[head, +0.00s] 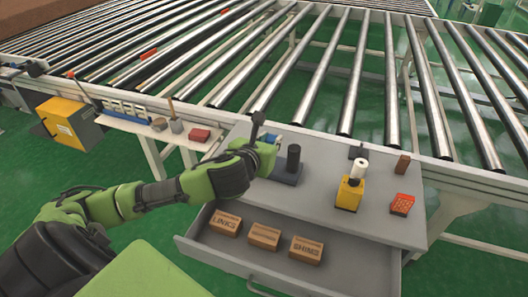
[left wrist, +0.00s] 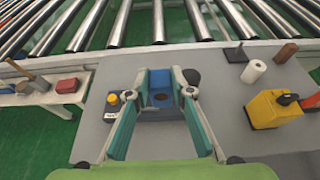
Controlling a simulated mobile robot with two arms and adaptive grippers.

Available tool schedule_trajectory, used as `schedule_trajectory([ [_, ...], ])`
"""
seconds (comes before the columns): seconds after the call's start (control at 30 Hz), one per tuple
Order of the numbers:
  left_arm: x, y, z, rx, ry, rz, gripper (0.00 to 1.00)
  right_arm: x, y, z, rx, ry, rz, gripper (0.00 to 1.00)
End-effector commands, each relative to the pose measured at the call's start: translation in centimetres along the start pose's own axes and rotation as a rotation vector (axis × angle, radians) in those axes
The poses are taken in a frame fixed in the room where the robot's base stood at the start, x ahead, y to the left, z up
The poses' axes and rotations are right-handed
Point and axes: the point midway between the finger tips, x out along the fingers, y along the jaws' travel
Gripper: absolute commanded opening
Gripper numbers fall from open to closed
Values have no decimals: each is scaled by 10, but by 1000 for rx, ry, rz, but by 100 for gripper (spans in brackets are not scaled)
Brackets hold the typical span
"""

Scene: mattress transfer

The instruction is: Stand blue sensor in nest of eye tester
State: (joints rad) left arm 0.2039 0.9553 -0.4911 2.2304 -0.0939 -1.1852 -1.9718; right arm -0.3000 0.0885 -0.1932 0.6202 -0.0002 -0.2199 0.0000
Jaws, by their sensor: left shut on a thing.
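My left gripper (head: 268,146) is over the left part of the grey worktop, and its fingers are shut on the blue sensor (left wrist: 160,99). The sensor shows between the two finger pads in the left wrist view; in the head view the gripper mostly hides it. The eye tester (head: 287,175) is a dark block with a black post, just right of the gripper. In the left wrist view, a yellow button (left wrist: 113,98) shows left of the fingers. The nest is hidden by the gripper, and I cannot tell whether the sensor touches it. My right gripper is out of view.
A yellow device (head: 349,195) with a white roll and a red box (head: 402,205) stand on the right of the worktop (head: 325,190). An open drawer (head: 340,265) with cartons juts out in front. A roller conveyor (head: 355,75) runs behind.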

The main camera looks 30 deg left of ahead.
Motion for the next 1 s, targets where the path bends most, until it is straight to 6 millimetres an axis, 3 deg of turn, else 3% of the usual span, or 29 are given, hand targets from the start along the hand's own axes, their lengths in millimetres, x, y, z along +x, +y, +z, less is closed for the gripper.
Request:
schedule_trajectory([
  [0.1,27,16,-15,-1,5,4,0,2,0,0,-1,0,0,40],
  [0.3,56,29,-32,-1,1,1,0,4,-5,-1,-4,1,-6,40],
  [0.57,72,36,-43,0,1,0,0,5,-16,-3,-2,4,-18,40],
  [0.73,80,35,-67,-1,2,-1,0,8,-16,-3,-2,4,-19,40],
  [1.0,82,35,-68,0,-1,-1,0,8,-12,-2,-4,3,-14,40],
])
